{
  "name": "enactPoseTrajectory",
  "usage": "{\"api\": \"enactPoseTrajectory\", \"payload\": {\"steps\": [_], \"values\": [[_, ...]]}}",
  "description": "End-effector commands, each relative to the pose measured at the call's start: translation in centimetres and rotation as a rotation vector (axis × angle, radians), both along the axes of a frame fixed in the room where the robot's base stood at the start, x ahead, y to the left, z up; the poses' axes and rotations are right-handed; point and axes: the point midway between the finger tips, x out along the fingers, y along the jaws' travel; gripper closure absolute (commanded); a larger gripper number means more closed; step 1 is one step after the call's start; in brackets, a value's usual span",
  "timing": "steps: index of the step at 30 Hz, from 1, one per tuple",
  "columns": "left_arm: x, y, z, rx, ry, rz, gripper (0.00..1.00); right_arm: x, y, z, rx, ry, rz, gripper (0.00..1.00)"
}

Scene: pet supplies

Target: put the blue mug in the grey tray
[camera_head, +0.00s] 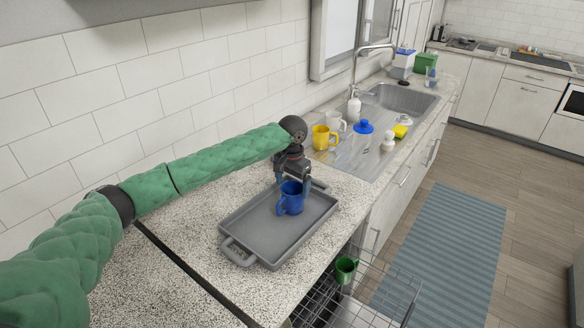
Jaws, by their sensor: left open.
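The blue mug (291,199) is upright at the far part of the grey tray (262,232), within its rim as seen from here. Whether its base touches the tray floor is hard to tell. My left gripper (294,183) is right above and around the top of the mug, with its fingers open. Part of the mug's rim is hidden behind the gripper. The tray lies on the speckled counter, with a handle at its near end. My right gripper is not in view.
A yellow mug (322,138), a white mug (337,121) and several bottles stand by the sink (400,99) beyond the tray. An open dishwasher rack (372,300) with a green mug (345,270) is below the counter's right edge. Counter left of the tray is clear.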

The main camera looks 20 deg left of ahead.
Motion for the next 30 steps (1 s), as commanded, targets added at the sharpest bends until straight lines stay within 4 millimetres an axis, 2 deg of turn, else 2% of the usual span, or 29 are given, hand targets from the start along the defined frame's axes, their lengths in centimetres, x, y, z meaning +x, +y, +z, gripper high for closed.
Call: {"api": "enactPoseTrajectory", "payload": {"steps": [15,21,30], "values": [[0.1,0.0,7.7,-0.001,-0.002,0.000,0.11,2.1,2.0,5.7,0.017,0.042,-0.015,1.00],[0.1,0.0,9.4,-0.001,0.000,0.000,0.11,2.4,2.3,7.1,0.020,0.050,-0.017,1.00],[0.0,0.0,9.8,-0.001,0.000,0.000,0.11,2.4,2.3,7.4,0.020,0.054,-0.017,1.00]]}}
